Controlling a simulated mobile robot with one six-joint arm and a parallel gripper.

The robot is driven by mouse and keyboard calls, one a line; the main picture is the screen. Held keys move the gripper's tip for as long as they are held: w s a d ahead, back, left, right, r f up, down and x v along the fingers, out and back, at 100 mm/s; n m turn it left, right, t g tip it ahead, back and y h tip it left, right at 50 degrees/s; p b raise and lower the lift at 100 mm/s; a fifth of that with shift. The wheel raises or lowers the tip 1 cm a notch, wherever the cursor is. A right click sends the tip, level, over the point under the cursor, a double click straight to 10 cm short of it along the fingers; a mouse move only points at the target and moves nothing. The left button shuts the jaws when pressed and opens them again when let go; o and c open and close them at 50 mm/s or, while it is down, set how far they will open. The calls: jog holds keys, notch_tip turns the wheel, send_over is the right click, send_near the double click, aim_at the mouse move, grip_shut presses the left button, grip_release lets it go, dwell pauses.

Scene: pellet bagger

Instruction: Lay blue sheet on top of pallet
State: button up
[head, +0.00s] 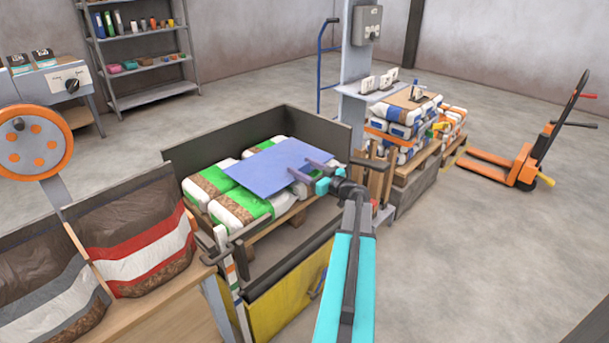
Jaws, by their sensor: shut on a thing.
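The blue sheet (268,167) is a flat, thin rectangle. My gripper (304,169) is shut on its right edge. The sheet is over the green, white and brown bags (236,205) stacked on the pallet (262,233), and covers part of their top. It looks roughly level; I cannot tell whether it touches the bags or is held just above them. The pallet's wooden edge shows below the bags; most of it is hidden by them and by the enclosure.
Dark panels (302,130) and a yellow front panel (290,292) enclose the pallet. A grey post (357,70) stands behind. A second bag stack (405,128) and an orange pallet jack (522,165) are at right. Large bags (135,235) stand on the left bench.

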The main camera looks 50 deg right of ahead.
jog(key=shift+d, duration=0.1)
jog(key=shift+w+d+f, duration=0.2)
jog(key=shift+d, duration=0.2)
jog(key=shift+a+f, duration=0.1)
jog(key=shift+f, duration=1.5)
jog(key=o, duration=1.2)
jog(key=shift+s, duration=0.2)
jog(key=s, duration=1.1)
jog(key=shift+s+a, duration=0.35)
jog(key=shift+a, duration=0.05)
